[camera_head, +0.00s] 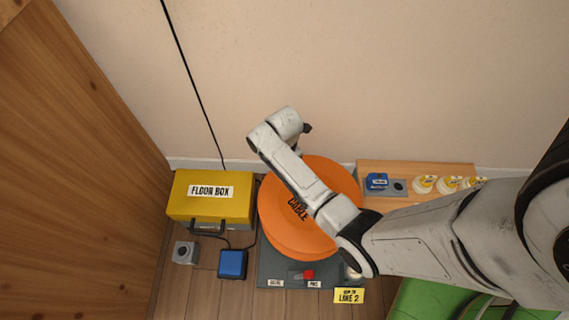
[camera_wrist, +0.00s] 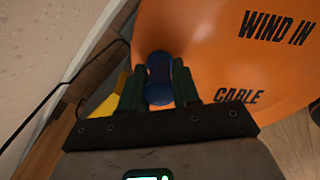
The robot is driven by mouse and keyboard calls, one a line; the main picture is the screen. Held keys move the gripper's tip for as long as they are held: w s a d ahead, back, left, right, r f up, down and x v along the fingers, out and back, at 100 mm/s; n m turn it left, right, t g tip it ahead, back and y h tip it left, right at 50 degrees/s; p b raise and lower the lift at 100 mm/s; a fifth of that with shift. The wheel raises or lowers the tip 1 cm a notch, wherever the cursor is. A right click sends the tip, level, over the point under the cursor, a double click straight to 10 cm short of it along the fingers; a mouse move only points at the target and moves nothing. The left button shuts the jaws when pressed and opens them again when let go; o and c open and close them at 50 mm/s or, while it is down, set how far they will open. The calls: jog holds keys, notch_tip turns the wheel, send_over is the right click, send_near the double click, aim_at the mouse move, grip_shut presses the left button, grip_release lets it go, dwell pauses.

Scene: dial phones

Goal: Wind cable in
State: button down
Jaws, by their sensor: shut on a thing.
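An orange cable reel (camera_head: 280,228) lies face up on a dark grey base (camera_head: 267,268) on the floor. It fills the right of the wrist view (camera_wrist: 225,50), where the words "WIND IN" and "CABLE" show. My gripper (camera_wrist: 159,88) is shut on a blue crank handle (camera_wrist: 159,70) at the reel's edge, with green fingers on both sides of it. In the head view my arm hides the gripper and part of the reel. A black cable (camera_head: 196,90) runs down the wall, and a black cable also shows at the left of the wrist view (camera_wrist: 62,84).
A yellow floor box (camera_head: 210,207) stands left of the reel, with a blue block (camera_head: 232,264) and a grey block (camera_head: 185,252) in front. A red switch (camera_head: 308,274) sits on the base. A wooden shelf (camera_head: 410,167) with small items is at right. A wooden panel (camera_head: 75,150) bounds the left.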

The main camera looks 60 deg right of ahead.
aim_at(269, 199)
jog(key=a+p, duration=0.1)
jog(key=n+p, duration=0.1)
jog(key=p, duration=0.1)
jog(key=shift+w+a+r, duration=0.15)
jog(key=shift+a+r, duration=0.1)
jog(key=shift+a, duration=0.15)
jog(key=a+n+p, duration=0.5)
jog(key=shift+a+p, duration=0.2)
jog(key=shift+p, duration=0.15)
jog(key=shift+s+a+f+n+p, duration=0.1)
jog(key=shift+s+a+n+p, duration=0.15)
jog(key=shift+a+n+p, duration=0.3)
jog(key=shift+s+a+n+p, duration=0.2)
jog(key=shift+a+n+p, duration=0.15)
jog(key=shift+a+n, duration=0.25)
jog(key=shift+s+a+f+p, duration=0.15)
jog(key=shift+s+a+p, duration=0.2)
jog(key=shift+a+p, duration=0.25)
jog(key=c, duration=1)
grip_release()
jog(key=shift+o, duration=0.2)
